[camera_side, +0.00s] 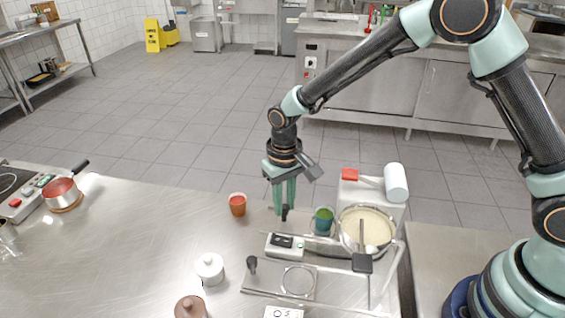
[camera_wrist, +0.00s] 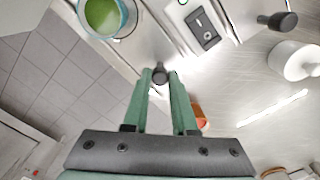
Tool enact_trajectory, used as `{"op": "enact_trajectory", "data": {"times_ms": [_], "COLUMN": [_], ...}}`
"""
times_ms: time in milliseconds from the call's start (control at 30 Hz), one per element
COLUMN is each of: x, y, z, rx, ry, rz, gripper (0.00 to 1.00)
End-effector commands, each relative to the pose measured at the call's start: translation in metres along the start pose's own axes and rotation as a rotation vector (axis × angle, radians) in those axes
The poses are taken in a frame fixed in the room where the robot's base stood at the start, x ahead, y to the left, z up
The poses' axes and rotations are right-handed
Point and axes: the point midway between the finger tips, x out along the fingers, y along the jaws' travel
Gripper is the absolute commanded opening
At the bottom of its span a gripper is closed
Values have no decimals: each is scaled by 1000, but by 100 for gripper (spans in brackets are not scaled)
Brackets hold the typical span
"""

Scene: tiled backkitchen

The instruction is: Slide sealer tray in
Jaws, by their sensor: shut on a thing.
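My gripper (camera_side: 284,205) has green fingers pointing down at the back edge of the steel counter. It is shut on a small black knob (camera_wrist: 160,74), which sits between the fingertips in the wrist view and just under them in the side view. The sealer (camera_side: 285,246) is a flat steel unit with a pale control box and dark switch, just in front of my gripper. A cup with green contents (camera_side: 323,220) stands right of the fingers, apparently in a ring holder; it also shows in the wrist view (camera_wrist: 103,14). How the knob joins the tray is unclear.
A second black knob (camera_side: 252,264) rises at the sealer's left. An orange cup (camera_side: 237,204) stands left of my gripper. A bowl of pale batter (camera_side: 367,230) is at right, a white lidded jar (camera_side: 210,268) in front. The counter's left middle is clear.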

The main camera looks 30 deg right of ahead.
Motion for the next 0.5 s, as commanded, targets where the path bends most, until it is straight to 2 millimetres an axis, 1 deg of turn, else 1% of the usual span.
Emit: {"op": "enact_trajectory", "data": {"times_ms": [100,200,500], "x": [-2,-2,-1], "y": [8,11,11], "z": [7,10,10], "rx": [3,3,3], "ry": [5,7,8], "rz": [-2,-2,-3], "gripper": [0,0,0]}}
